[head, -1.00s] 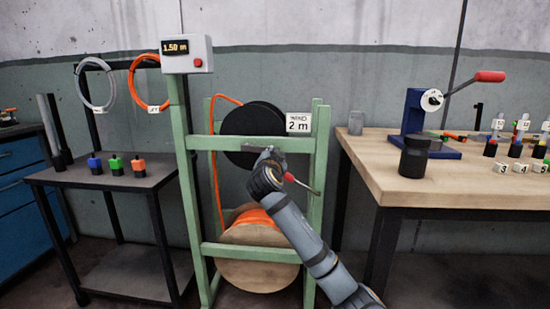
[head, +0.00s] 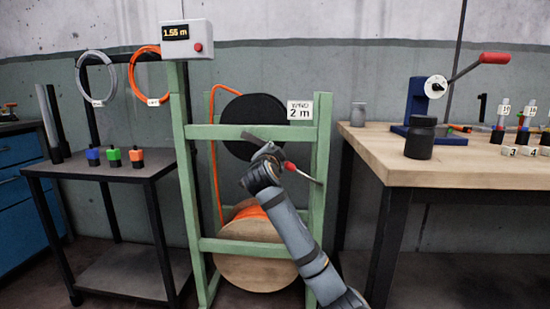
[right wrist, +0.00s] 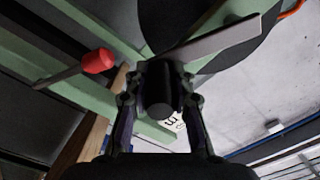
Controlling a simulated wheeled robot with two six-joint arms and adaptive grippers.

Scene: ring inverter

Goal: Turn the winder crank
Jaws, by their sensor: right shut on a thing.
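The winder crank shows as a grey flat arm (head: 262,138) in front of the black drum (head: 240,118) on the green stand. My right gripper (head: 267,155) is shut on the crank's dark handle, just below the arm. In the right wrist view the dark round handle (right wrist: 160,88) sits between both fingers, with the grey crank arm (right wrist: 215,42) beyond it. The display box (head: 188,38) at the stand's top left seems to read 1.55 m. A card (head: 299,110) beside the drum reads 2 m. My left gripper is not in view.
A red-handled lever (head: 290,167) on the stand's right post is close beside my right gripper; its red grip also shows in the wrist view (right wrist: 98,61). An orange-wound spool (head: 250,262) sits below. A wooden workbench (head: 440,172) is on the right, a dark table (head: 75,168) on the left.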

